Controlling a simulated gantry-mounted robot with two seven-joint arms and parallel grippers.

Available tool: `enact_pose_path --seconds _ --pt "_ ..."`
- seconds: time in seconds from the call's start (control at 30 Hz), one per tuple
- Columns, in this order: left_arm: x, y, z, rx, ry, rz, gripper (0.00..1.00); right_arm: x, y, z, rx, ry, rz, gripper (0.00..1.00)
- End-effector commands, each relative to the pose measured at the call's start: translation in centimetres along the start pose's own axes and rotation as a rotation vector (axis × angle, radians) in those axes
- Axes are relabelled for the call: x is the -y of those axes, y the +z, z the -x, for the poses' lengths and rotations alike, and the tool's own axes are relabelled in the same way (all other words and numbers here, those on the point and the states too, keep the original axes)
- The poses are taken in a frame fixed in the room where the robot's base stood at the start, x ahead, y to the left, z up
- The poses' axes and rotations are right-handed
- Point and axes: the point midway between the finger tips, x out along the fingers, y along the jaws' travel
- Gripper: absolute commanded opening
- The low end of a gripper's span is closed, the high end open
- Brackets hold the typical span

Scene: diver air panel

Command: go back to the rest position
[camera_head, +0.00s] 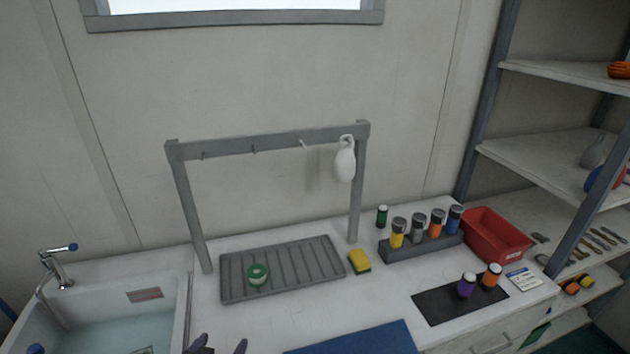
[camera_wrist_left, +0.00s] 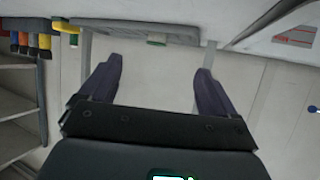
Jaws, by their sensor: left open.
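My left gripper (camera_head: 220,344) shows only by its fingertips at the bottom edge of the head view, in front of the counter and right of the sink. In the left wrist view its two dark purple fingers (camera_wrist_left: 158,68) stand wide apart with nothing between them. The wrist view looks toward the pale wall, with the counter things near its top edge. The rest of my left arm is hidden in the head view. My right gripper is in neither view.
A grey rack (camera_head: 265,143) holds a white hanging item (camera_head: 345,160) above a ribbed tray (camera_head: 320,262). The sink (camera_head: 180,310) is left. A yellow sponge (camera_head: 359,262), bottle holder (camera_head: 420,248), red bin (camera_head: 495,238) and dark mat (camera_head: 440,305) are right. A blue mat (camera_head: 360,340) lies in front.

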Motion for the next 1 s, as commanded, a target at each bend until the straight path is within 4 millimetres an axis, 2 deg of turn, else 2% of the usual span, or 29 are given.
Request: enact_pose_path --seconds 0.27,0.47,0.67,0.8,0.87,0.9,0.93,1.0 --pt "-1.0 6.3 4.2 0.198 -0.016 -0.015 0.91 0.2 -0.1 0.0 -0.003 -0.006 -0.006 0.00" --pt "-1.6 11.2 8.5 0.376 -0.020 -0.031 0.91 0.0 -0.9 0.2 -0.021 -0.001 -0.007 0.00" --pt "-2.0 15.9 14.3 0.579 -0.011 -0.050 0.91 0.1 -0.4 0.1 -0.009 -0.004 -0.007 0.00" --pt "-2.2 18.9 19.1 0.730 0.006 -0.062 0.91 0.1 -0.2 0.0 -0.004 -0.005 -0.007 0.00" --pt "-2.3 19.9 21.2 0.795 0.015 -0.067 0.91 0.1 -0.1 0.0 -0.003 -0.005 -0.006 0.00" --pt "-2.3 19.8 22.5 0.825 0.021 -0.071 0.91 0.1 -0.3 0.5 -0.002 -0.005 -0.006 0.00" --pt "-2.3 18.3 22.7 0.815 0.019 -0.073 0.91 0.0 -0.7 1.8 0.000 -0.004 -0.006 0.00" --pt "-2.2 16.9 23.2 0.812 0.018 -0.074 0.91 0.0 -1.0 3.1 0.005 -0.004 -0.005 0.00"
